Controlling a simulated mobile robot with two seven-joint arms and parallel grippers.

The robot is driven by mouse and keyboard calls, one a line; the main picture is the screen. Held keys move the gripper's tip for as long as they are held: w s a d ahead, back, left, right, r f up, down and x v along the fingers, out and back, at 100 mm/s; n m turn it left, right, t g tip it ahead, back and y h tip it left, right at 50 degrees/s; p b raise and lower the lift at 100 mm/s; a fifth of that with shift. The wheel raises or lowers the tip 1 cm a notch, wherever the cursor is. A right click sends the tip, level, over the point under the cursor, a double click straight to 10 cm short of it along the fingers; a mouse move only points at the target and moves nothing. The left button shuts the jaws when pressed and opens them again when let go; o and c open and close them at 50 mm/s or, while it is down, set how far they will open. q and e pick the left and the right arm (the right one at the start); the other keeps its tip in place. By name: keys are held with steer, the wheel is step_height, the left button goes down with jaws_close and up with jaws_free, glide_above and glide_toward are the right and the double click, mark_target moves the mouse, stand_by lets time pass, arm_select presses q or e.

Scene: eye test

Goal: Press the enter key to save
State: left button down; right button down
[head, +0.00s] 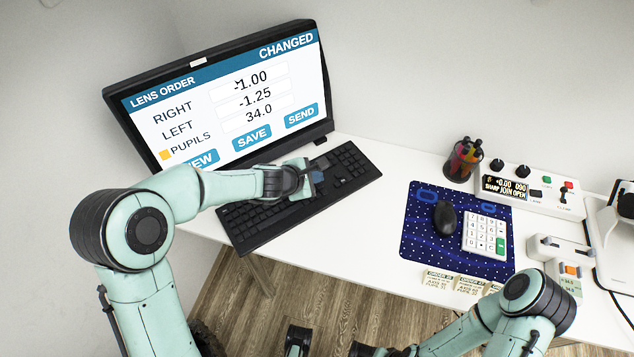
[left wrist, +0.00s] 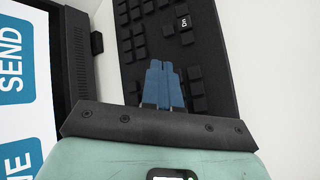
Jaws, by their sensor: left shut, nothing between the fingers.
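The black keyboard (head: 262,221) lies on the white desk in front of the monitor (head: 213,80). The screen reads LENS ORDER, CHANGED, with values -1.00, -1.25 and 34.0 above the NEW, SAVE and SEND buttons. My left gripper (head: 317,177) is shut and empty over the keyboard, right of its middle. In the left wrist view its blue fingertips (left wrist: 163,68) are together over the keys (left wrist: 140,40). I cannot tell whether they touch a key. I cannot make out which key is enter; the gripper hides some keys.
A dark blue mat (head: 420,240) holds a black mouse (head: 445,217) and a white keypad (head: 484,232) with a green key. A pen cup (head: 463,160) and a control box (head: 525,188) stand behind. Paper order cards (head: 455,283) lie at the front edge.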

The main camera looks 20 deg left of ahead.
arm_select(q)
steer(key=shift+f+b, duration=0.45)
steer(key=shift+b, duration=0.05)
stand_by(0.7)
stand_by(0.3)
steer(key=shift+r+p, duration=0.9)
steer(key=shift+r, duration=0.1)
step_height(320, 180, up, 5)
steer(key=p, duration=0.5)
stand_by(0.5)
